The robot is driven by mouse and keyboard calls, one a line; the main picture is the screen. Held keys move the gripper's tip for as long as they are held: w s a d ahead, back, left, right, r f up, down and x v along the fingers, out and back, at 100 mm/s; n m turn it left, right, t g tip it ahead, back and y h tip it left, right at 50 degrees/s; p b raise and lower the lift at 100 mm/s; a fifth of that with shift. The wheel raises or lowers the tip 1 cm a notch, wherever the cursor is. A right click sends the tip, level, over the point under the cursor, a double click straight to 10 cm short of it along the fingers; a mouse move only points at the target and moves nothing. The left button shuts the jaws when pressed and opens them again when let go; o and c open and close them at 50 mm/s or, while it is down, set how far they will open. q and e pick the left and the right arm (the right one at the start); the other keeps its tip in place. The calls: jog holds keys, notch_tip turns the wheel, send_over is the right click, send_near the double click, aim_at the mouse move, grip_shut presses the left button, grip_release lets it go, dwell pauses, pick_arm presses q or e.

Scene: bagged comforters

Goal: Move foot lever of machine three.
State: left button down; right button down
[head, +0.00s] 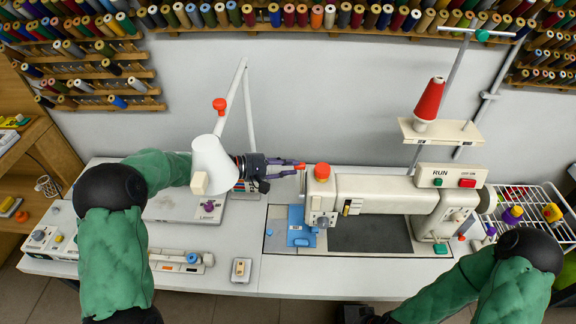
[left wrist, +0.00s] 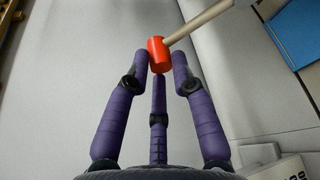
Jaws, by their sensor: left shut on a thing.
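The sewing machine (head: 380,200) is cream and stands on the white table, with a RUN box on its right end. No number shows on it, so I cannot tell if it is machine three. A lever with an orange-red end (head: 300,166) sticks out at the left of its head. In the left wrist view the lever's orange-red end (left wrist: 158,54) sits on a pale shaft (left wrist: 198,20). My left gripper (head: 293,164) has its purple fingers closed around that end. My right arm enters at the lower right; its gripper is not clearly in view.
An orange-red knob (head: 322,172) tops the machine head, close to my left gripper. A white lamp (head: 214,165) stands just left of it. A blue plate (head: 300,228) lies below the head. A wire basket (head: 530,212) is at the right. Thread racks line the wall.

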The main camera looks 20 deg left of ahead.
pick_arm(q)
jog(key=c, duration=1.1)
grip_release()
jog(key=shift+s+d+f+g, duration=0.3)
jog(key=shift+s+d+f, duration=0.15)
jog(key=shift+f, duration=0.15)
jog(key=shift+a+r, duration=0.1)
jog(key=shift+r, duration=0.1)
jog(key=shift+w, duration=0.1)
jog(key=v, duration=1.2)
jog(key=shift+f, duration=0.1)
